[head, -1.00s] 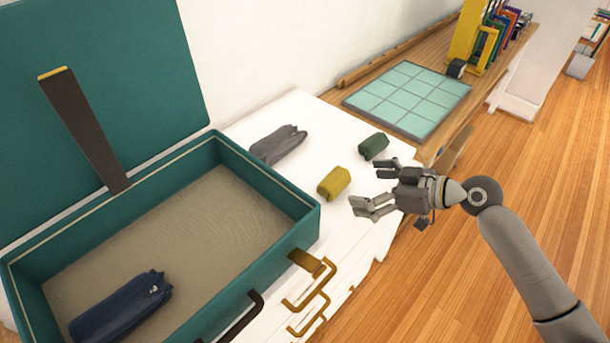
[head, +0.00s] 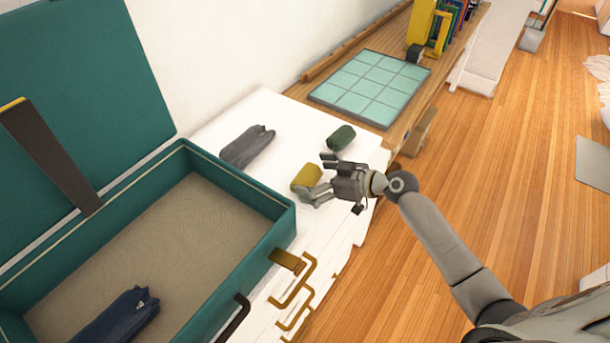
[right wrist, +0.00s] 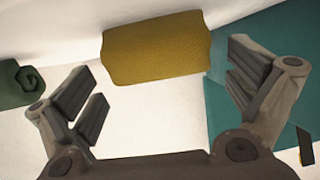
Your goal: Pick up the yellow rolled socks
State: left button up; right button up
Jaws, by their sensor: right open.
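The yellow rolled socks (head: 306,177) lie on the white dresser top, to the right of the open teal suitcase. My right gripper (head: 322,177) is open and empty just right of them, its lower finger overlapping their near edge in the head view. In the right wrist view the yellow rolled socks (right wrist: 155,48) lie ahead of and between the two spread fingers (right wrist: 165,95), with a gap of white surface before them. Whether a finger touches them I cannot tell. My left gripper is not in view.
The teal suitcase (head: 245,258) holds a dark blue rolled garment (head: 118,315). A grey rolled garment (head: 248,146) and green rolled socks (head: 341,138) lie nearby on the white dresser top (head: 262,115). A tiled teal mat (head: 372,88) lies behind on a wooden surface.

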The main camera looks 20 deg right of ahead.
jog(key=shift+x, duration=1.15)
jog(key=shift+s, duration=0.1)
jog(key=c, duration=1.1)
jog(key=shift+o, duration=0.2)
jog(key=shift+r, duration=0.1)
